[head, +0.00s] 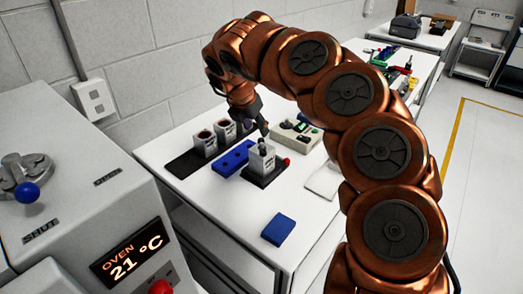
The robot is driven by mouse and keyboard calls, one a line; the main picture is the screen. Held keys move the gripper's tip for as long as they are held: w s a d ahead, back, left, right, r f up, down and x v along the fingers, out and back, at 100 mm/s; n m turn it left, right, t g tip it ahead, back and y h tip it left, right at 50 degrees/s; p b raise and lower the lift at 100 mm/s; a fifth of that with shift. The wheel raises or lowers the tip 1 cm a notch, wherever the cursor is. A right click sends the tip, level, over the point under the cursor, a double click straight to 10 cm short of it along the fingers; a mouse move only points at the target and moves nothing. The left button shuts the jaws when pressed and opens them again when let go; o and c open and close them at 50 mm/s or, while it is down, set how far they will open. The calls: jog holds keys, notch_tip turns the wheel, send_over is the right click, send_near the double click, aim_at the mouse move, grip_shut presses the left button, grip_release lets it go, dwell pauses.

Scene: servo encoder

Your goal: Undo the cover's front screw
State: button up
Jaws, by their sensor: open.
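My gripper (255,118) points down over the back of the white bench. It is open, and I see nothing between its fingers. A light grey boxy unit (261,161) with a dark part on top stands upright on a black base (263,181), just below and in front of my gripper. A gap seems to separate the fingertips from it, but depth is hard to judge. I cannot clearly tell which part is the cover, and its front screw is too small to make out.
Two grey holders (205,145) stand on a black strip at left. A blue block with holes (233,158) lies beside them. A beige box (297,134), a pale cloth (324,180) and a blue pad (278,229) lie on the bench (235,215). An oven (85,190) fills the left foreground.

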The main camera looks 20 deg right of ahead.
aim_at(263, 152)
jog(key=shift+g, duration=0.5)
jog(key=shift+s+a+f+p+x, duration=0.15)
jog(key=shift+s+p+x, duration=0.15)
jog(key=shift+x, duration=1.15)
jog(key=shift+s+a+f+p+x, duration=0.1)
jog(key=shift+s+a+p+x, duration=0.15)
jog(key=shift+x, duration=1.15)
jog(key=shift+s+a+f+p+x, duration=0.1)
jog(key=shift+s+p+x, duration=0.2)
jog(key=shift+x, duration=1.15)
jog(key=shift+w, duration=0.1)
grip_shut()
